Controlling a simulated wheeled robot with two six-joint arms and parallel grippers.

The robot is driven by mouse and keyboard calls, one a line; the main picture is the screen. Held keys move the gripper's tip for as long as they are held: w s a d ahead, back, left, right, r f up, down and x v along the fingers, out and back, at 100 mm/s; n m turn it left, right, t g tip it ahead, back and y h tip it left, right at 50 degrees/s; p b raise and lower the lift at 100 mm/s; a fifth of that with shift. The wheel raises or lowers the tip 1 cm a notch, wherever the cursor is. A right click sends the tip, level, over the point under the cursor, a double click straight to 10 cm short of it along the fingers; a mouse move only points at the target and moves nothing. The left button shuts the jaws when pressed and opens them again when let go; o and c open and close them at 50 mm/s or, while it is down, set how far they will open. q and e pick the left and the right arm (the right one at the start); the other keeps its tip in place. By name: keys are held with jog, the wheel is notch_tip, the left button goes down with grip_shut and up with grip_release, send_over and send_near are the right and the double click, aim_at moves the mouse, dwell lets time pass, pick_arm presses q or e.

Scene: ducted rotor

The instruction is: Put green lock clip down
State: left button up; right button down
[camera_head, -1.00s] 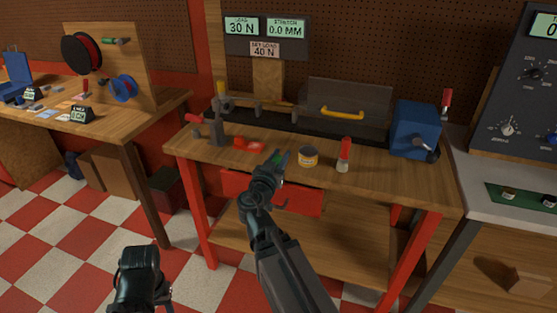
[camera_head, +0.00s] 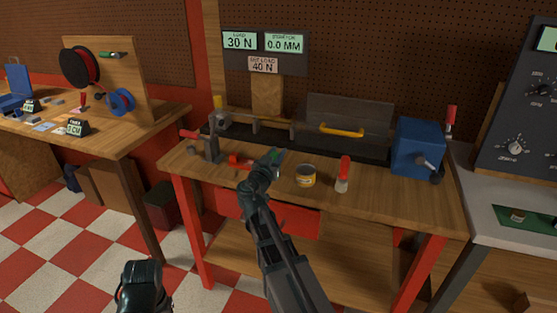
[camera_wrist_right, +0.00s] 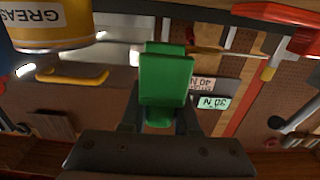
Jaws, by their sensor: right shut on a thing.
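The green lock clip (camera_wrist_right: 166,82) fills the middle of the right wrist view, held between the fingers of my right gripper (camera_wrist_right: 160,118). In the head view my right gripper (camera_head: 272,160) is over the front part of the workbench (camera_head: 400,197), and only a little green of the clip shows at its fingertips. I cannot tell whether the clip touches the bench top. My left gripper (camera_head: 140,280) is low at the bottom left, in front of the bench; its fingers are not clear.
A grease tin (camera_head: 306,176) and a red-handled tool (camera_head: 343,174) stand right of my right gripper. A red part (camera_head: 238,161) lies to its left. A clamp stand (camera_head: 212,142) is at the left and a blue box (camera_head: 418,146) at the right. Bare wood lies along the front edge.

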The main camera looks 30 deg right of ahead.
jog(key=shift+w+d+f+b, duration=0.75)
jog(key=shift+w+f, duration=0.1)
jog(key=shift+w, duration=0.1)
notch_tip(320, 180, down, 2)
jog(key=shift+a+f+b, duration=0.1)
jog(key=shift+a+b, duration=0.05)
jog(key=shift+b, duration=0.9)
jog(key=shift+s, duration=0.1)
jog(key=c, duration=0.7)
grip_release()
jog(key=shift+o, duration=0.2)
jog(key=shift+r, duration=0.2)
jog(key=v, duration=1.2)
jog(key=shift+f, duration=0.1)
